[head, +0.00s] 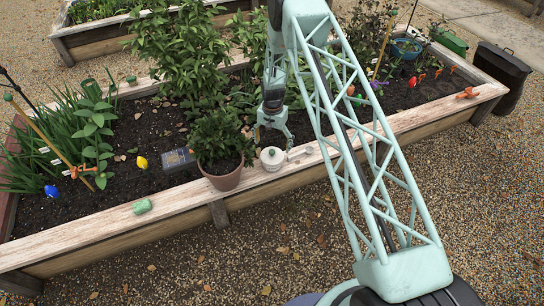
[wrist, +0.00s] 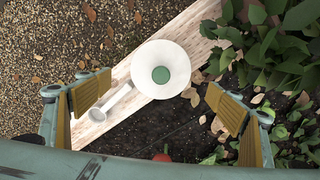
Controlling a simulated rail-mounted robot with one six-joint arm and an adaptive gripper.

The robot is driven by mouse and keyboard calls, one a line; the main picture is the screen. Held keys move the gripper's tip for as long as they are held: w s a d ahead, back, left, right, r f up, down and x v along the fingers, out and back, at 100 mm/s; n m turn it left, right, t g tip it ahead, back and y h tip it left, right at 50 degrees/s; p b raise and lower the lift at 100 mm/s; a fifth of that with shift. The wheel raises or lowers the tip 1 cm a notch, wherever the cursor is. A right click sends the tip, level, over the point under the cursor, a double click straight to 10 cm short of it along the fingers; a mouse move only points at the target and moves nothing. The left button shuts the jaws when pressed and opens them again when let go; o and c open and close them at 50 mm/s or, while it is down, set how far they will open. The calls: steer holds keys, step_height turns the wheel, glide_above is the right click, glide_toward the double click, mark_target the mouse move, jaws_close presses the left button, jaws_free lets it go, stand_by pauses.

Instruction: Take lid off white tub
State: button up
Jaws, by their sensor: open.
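The white tub (head: 272,162) stands on the front plank of the raised bed, right of a potted plant. Its round white lid (wrist: 161,52) is on it, with a green knob (wrist: 161,75) in the middle. A white stick-like piece with a rounded end (wrist: 97,115) reaches out from beside the tub; I cannot tell whether it is attached. My gripper (head: 273,137) is open and empty above and just behind the tub. In the wrist view its yellow-padded fingers are spread, with the lid ahead between them, apart from both. The tub's walls are mostly hidden under the lid in the wrist view.
The terracotta pot (head: 222,180) with a leafy plant stands close left of the tub. A dark box (head: 178,160) and a yellow object (head: 142,162) lie on the soil. A green object (head: 142,207) lies on the plank (head: 90,232). The plank right of the tub is mostly clear.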

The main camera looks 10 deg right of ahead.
mark_target(272, 151)
steer(key=shift+f, duration=0.1)
steer(key=shift+f+b, duration=0.45)
steer(key=shift+f, duration=2.1)
steer(key=shift+s, duration=0.1)
steer(key=c, duration=2.7)
